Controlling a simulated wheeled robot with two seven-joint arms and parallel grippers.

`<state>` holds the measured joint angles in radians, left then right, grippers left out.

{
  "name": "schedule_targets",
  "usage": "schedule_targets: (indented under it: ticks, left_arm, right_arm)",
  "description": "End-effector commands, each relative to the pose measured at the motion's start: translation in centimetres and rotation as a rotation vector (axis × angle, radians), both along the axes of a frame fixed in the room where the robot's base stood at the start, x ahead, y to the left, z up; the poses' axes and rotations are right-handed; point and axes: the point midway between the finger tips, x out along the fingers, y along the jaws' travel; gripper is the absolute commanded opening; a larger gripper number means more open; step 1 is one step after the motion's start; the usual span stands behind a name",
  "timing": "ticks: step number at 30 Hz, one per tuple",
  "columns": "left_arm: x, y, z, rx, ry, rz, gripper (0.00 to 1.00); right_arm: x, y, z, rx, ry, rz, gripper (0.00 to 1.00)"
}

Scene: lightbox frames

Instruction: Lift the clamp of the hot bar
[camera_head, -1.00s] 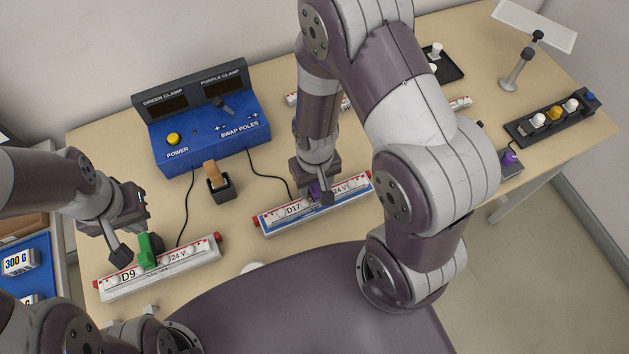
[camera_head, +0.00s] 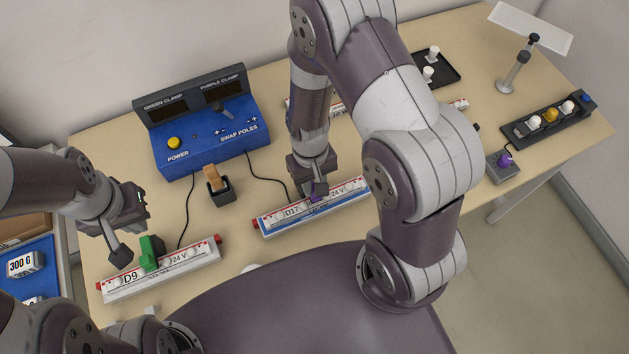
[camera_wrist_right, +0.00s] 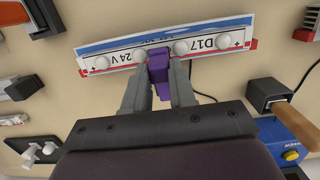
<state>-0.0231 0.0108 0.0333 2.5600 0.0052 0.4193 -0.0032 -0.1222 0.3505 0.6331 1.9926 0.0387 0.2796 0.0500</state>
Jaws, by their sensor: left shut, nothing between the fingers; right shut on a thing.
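The purple clamp (camera_head: 316,198) is at the middle of the D17 bar (camera_head: 270,222), a white bar with round knobs and red ends. My right gripper (camera_wrist_right: 159,85) is shut on the purple clamp, with a finger on either side in the right wrist view. I cannot tell whether the clamp touches the bar. The green clamp (camera_head: 151,252) stands upright on the D9 bar (camera_head: 190,265). My left gripper (camera_head: 121,257) is shut and empty, just left of the green clamp. Cables run from both bars' area to the blue power box (camera_head: 205,140).
A black holder (camera_head: 222,195) with a wooden-handled tool stands between the bars. More bars lie behind my right arm. A black tray (camera_head: 440,72) with white pieces, a lamp-like stand (camera_head: 518,70) and a black rack (camera_head: 550,118) are at the right. A blue tray with weights is at the far left.

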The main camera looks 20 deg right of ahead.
Motion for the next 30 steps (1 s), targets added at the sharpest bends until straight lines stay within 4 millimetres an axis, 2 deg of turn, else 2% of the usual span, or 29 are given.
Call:
schedule_targets:
  ticks: [1,11,18,24,30]
  left_arm:
    - [0.0,0.0,1.0,0.0,0.0,0.0,0.0]
    - [0.0,0.0,2.9,0.0,0.0,0.0,0.0]
    - [0.0,0.0,5.6,0.0,0.0,0.0,0.0]
    - [0.0,0.0,7.5,0.0,0.0,0.0,0.0]
    - [0.0,0.0,7.9,0.0,0.0,0.0,0.0]
  right_arm:
    - [0.2,0.0,0.7,-0.001,0.03,-0.001,0.0]
    - [1.9,0.1,1.6,-0.01,0.275,-0.001,0.0]
    - [2.9,0.1,2.4,-0.014,0.415,0.0,0.0]
    - [3.4,0.1,2.4,-0.017,0.48,0.0,0.0]
    - [3.6,0.1,2.2,-0.017,0.503,0.0,0.0]
